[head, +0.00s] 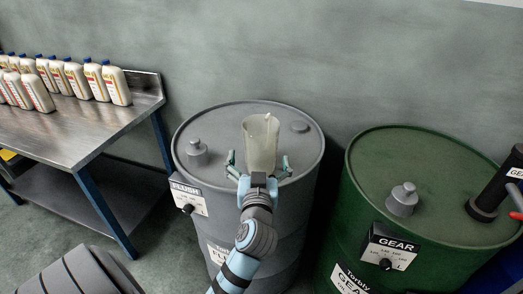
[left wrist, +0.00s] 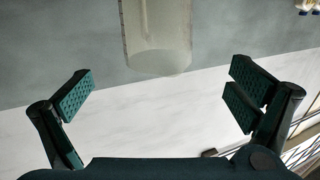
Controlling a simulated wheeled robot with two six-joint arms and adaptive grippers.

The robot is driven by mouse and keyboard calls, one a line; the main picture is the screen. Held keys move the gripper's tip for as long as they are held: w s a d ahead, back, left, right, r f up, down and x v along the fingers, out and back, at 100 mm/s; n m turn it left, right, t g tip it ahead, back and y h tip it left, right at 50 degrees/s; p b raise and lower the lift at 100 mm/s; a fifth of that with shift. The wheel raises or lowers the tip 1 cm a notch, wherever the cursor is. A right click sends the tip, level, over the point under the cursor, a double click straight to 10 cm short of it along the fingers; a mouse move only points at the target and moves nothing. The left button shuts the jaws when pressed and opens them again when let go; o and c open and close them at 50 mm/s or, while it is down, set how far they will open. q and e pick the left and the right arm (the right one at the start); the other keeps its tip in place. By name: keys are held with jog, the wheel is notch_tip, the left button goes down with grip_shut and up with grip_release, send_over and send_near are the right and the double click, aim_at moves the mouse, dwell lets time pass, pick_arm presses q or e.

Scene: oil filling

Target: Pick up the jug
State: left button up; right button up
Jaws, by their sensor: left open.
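The jug (head: 261,142) is a pale, translucent container standing upright on top of the grey drum (head: 228,125) labelled FLUSH. It also shows in the left wrist view (left wrist: 157,40), at the top centre, beyond the fingertips. My left gripper (head: 258,163) is open on the near side of the jug, with its fingers spread to either side of the jug's lower part in the head view. In the left wrist view the space between the fingers (left wrist: 160,90) is empty. The jug's base is partly hidden by my gripper in the head view. My right gripper is not in view.
A green drum (head: 420,150) labelled GEAR stands to the right, with a cap and a black cylinder (head: 494,190) on it. A metal workbench (head: 85,125) at left holds several white bottles (head: 117,86). Small caps (head: 197,150) rise from the grey drum's top.

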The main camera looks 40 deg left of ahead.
aim_at(260, 123)
pick_arm(q)
jog(key=x, duration=1.3)
jog(key=shift+w+a+f, duration=0.1)
jog(key=shift+w+f, duration=0.15)
jog(key=shift+s, duration=0.1)
jog(key=c, duration=1.4)
